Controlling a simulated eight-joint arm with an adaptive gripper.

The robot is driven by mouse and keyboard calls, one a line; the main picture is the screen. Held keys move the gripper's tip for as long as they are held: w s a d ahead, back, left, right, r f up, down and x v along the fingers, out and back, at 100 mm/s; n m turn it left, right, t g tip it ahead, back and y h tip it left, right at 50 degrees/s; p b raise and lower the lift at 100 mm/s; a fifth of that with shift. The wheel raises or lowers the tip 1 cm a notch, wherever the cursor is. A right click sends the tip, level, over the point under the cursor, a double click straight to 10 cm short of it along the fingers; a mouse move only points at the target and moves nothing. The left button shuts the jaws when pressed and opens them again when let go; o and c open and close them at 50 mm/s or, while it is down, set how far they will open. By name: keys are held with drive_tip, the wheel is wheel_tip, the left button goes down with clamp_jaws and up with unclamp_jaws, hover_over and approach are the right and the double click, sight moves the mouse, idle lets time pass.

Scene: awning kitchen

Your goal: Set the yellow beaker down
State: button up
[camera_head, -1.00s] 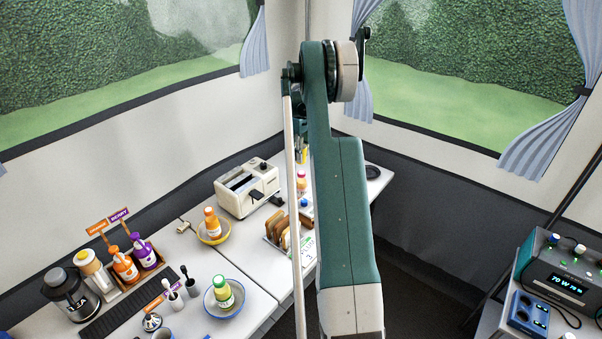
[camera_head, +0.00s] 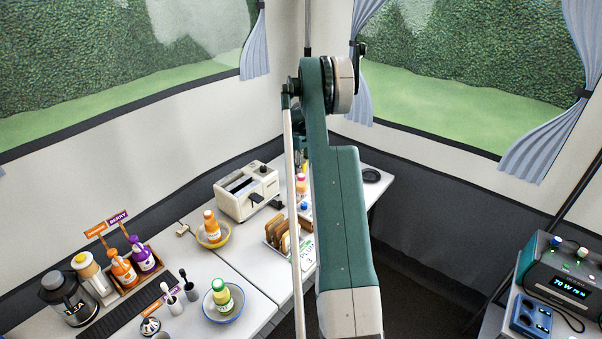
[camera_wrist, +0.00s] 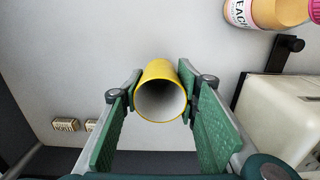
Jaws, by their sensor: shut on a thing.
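The yellow beaker (camera_wrist: 160,78) shows in the wrist view between the green fingers of my gripper (camera_wrist: 159,100). Its open mouth faces the camera, and its grey inside looks empty. My gripper is shut on its sides. A pale grey surface lies beyond the beaker; I cannot tell whether the beaker touches it. In the head view my arm hides most of the gripper's area, and I cannot make out the beaker there.
In the wrist view, a peach-labelled bottle (camera_wrist: 262,12) lies upper right and the cream toaster (camera_wrist: 283,112) stands right. Small labelled blocks (camera_wrist: 66,125) are lower left. The head view shows the toaster (camera_head: 246,190), a toast rack (camera_head: 283,238) and bottles in bowls (camera_head: 222,297) on the white tables.

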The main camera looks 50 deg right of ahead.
drive_tip(key=shift+f, duration=1.05)
drive_tip(key=shift+f, duration=0.2)
drive_tip(key=o, duration=0.9)
drive_tip(key=shift+r, duration=0.15)
wheel_tip(320, 180, up, 12)
drive_tip(key=shift+r+p, duration=0.1)
drive_tip(key=shift+p, duration=0.5)
